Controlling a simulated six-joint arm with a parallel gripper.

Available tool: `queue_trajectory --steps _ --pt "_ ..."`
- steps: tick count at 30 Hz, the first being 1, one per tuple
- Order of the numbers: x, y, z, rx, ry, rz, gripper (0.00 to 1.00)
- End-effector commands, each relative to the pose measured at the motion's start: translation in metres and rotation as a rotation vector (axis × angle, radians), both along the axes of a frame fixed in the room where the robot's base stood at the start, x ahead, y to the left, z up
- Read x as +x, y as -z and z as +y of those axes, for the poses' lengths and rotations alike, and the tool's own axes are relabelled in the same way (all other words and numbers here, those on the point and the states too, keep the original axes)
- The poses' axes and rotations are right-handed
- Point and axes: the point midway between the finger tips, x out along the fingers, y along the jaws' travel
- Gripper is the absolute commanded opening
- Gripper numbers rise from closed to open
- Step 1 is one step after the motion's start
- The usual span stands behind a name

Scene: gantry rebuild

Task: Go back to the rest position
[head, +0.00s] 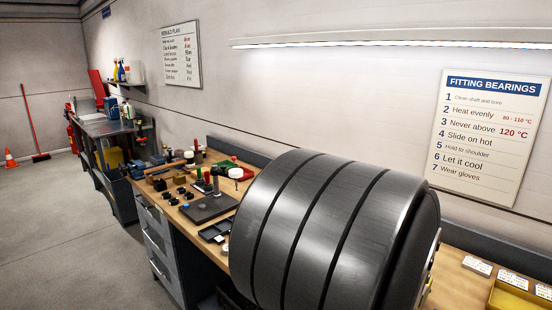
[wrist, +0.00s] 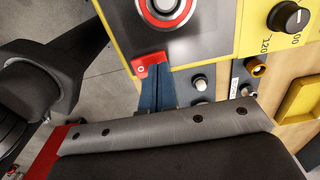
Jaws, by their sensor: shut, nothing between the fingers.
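My gripper (wrist: 157,80) shows at the middle of the wrist view as two dark blue fingers beyond a grey bolted plate. The fingers are together with nothing visible between them. A red tab (wrist: 148,70) appears beside the fingertips; I cannot tell whether they touch. In the head view the gripper is not seen. A large dark grooved part of my arm fills the middle right there and hides much of the bench.
A yellow panel (wrist: 225,25) with a black dial (wrist: 288,18) is near the gripper in the wrist view. The wooden bench (head: 455,287) holds a dark plate (head: 209,207) and several small parts. A yellow tray (head: 505,300) lies at right.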

Motion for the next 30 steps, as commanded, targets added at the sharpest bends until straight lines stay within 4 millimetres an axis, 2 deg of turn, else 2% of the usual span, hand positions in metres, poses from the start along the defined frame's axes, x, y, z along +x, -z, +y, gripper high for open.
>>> queue_trajectory --steps 5,17,23,29,30 --pt "0.000 0.011 0.000 0.001 0.000 0.001 0.00" --pt "0.000 0.005 0.000 -0.001 0.000 -0.001 0.00" --pt "0.000 -0.020 0.000 -0.003 0.000 -0.003 0.00" --pt "0.001 -0.060 0.000 -0.003 0.000 -0.004 0.00" --pt "0.000 -0.057 0.000 0.001 0.000 0.001 0.00"
